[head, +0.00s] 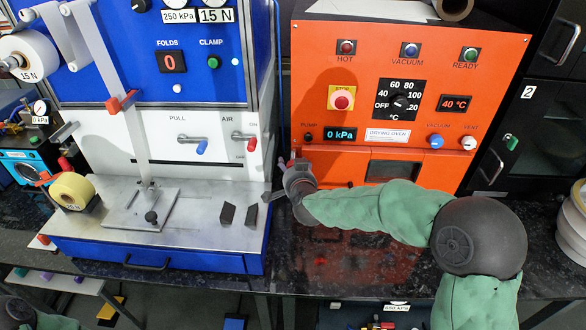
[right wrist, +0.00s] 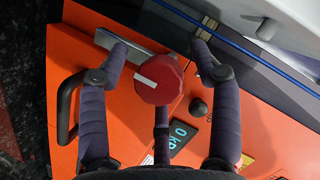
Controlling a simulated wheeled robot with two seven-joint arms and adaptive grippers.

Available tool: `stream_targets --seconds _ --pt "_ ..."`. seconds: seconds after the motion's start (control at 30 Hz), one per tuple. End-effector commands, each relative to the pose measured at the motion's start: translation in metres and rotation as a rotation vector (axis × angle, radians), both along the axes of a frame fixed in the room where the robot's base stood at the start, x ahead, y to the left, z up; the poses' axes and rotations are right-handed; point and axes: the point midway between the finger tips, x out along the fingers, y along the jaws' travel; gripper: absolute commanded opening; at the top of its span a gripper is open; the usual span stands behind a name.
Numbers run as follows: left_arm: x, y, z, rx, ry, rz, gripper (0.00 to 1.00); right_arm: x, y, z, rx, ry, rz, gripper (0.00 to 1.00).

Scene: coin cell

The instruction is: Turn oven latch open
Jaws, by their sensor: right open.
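The drying oven (head: 320,75) is the orange box in the middle of the head view. In the right wrist view its latch (right wrist: 158,80) is a red ribbed knob with a white stripe, in front of a metal bar (right wrist: 135,42). My right gripper (head: 282,182) is at the oven's lower left corner. In the right wrist view its open fingers (right wrist: 160,52) stand on either side of the knob, with the third finger just below it. I cannot tell whether any finger touches the knob. In the head view the gripper mostly hides the latch. My left gripper is out of view.
The blue and white machine (head: 240,160) stands close on the left, with its steel plate (head: 110,190) beside my right gripper. A dark cabinet (head: 535,120) stands right of the oven. The dark counter (head: 345,265) in front of the oven is clear except for my arm.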

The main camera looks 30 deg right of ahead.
Motion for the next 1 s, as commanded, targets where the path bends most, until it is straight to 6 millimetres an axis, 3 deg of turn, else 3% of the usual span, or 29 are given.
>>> stream_targets --seconds 0.27,0.7,1.0 --pt "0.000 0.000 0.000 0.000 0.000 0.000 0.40 -0.014 0.004 0.006 0.000 -0.003 -0.001 0.64" --pt "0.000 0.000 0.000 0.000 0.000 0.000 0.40 -0.085 0.028 0.030 0.002 -0.003 0.001 0.64" --pt "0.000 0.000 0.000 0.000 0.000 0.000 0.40 -0.107 0.036 0.037 0.001 -0.001 0.002 0.64"
